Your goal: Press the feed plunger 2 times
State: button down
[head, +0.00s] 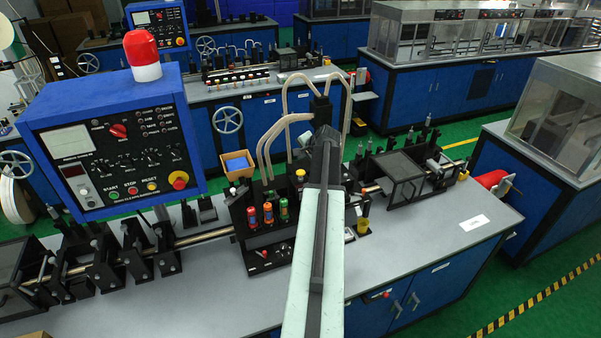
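The black feed unit (240,220) stands on the grey bench top in the middle of the head view. Several small coloured upright parts are on its front, among them a red-orange one (267,213) and a green-topped one (284,208). I cannot tell which part is the feed plunger. My pale green and dark arm rises from the bottom edge and covers the unit's right part. My gripper, at the arm's far end, is hidden or too small to make out, so its fingers and anything between them do not show.
A blue control panel (110,150) with a red beacon (141,56) stands at the left. A metal rod (200,238) runs along the bench through black brackets. Pale hoses (266,140) arch behind the unit. The bench's front right top (440,235) is mostly clear.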

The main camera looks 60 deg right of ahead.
aim_at(302, 173)
jog(key=m, duration=0.5)
jog(key=shift+w+r+p, duration=0.15)
jog(key=shift+r+p, duration=0.15)
jog(key=r+m+p, duration=0.1)
jog(key=m, duration=0.1)
jog(key=r+m+p, duration=0.1)
jog(key=m, duration=0.1)
jog(key=r+m+p, duration=0.1)
jog(key=m, duration=0.1)
jog(key=shift+s+d+r+y, duration=0.15)
jog(key=shift+s+d+y, duration=0.05)
jog(key=shift+d+y, duration=0.1)
notch_tip(302, 173, down, 9)
jog(key=b, duration=0.8)
jog(key=shift+b, duration=0.35)
dwell(0.6)
jog(key=shift+f+b, duration=0.3)
jog(key=shift+b, duration=0.05)
